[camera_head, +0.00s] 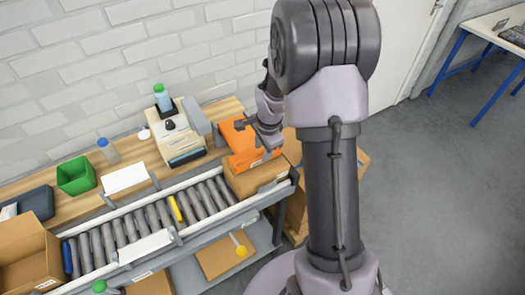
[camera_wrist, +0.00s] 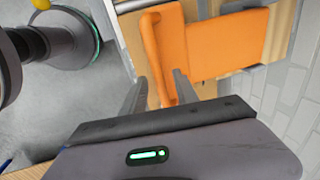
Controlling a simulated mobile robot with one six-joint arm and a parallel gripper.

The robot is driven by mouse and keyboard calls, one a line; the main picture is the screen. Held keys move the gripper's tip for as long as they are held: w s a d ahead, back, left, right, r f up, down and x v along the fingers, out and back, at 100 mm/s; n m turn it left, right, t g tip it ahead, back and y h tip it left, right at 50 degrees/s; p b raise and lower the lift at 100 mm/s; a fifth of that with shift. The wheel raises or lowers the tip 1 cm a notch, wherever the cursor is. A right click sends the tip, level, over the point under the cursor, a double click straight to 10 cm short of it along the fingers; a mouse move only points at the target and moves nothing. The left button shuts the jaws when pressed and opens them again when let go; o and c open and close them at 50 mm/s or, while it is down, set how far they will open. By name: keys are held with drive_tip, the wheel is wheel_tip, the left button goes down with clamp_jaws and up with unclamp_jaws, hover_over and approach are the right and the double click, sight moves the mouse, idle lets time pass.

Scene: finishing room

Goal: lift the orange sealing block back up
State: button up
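The orange sealing block (camera_head: 239,138) sits at the right end of the roller conveyor, over a cardboard box (camera_head: 256,177). In the wrist view the orange block (camera_wrist: 162,48) shows as an upright strip joined to a wide flat orange part (camera_wrist: 228,44). My gripper (camera_head: 264,130) is at the right side of the orange block. In the wrist view my gripper (camera_wrist: 159,82) has its two fingers apart, with the near end of the orange strip between them. A gap shows beside the left finger; contact on the right is unclear.
The roller conveyor (camera_head: 143,222) runs left along the wooden bench (camera_head: 85,207). A sealing or label machine (camera_head: 178,140), a green bin (camera_head: 76,176) and bottles stand behind it. An open carton (camera_head: 25,258) is at the left end.

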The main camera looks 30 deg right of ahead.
drive_tip(key=shift+f, duration=0.15)
clamp_jaws()
idle(1.4)
